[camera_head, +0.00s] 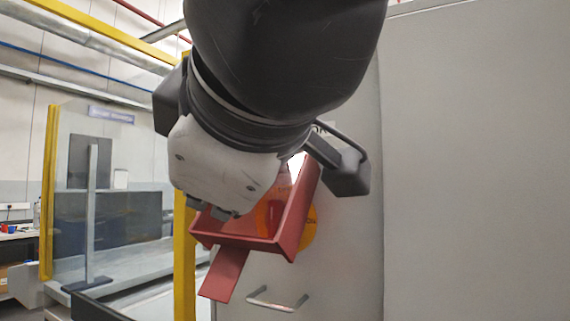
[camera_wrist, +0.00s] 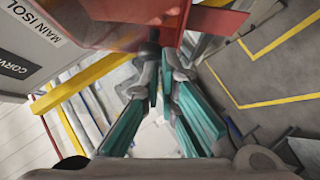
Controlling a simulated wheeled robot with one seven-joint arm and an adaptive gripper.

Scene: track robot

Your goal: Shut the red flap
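The red flap (camera_head: 296,213) is a walled red piece in front of a grey cabinet panel, with a tab (camera_head: 224,275) hanging at its lower left. It stands out from the panel, tilted, and an orange disc (camera_head: 309,228) shows behind it. In the wrist view red surfaces of it (camera_wrist: 110,36) cross the top. My gripper (camera_head: 212,211) is over the flap's left side and hides part of it. In the wrist view its teal-padded fingertips (camera_wrist: 160,75) are close together, just below the red edge. I see nothing held, and contact with the flap is unclear.
The grey cabinet (camera_head: 470,160) fills the right side. A metal handle (camera_head: 277,301) sticks out below the flap. A yellow post (camera_head: 184,260) stands left of the panel. Farther left are a glass screen and a bench. Yellow-lined floor (camera_wrist: 265,75) shows in the wrist view.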

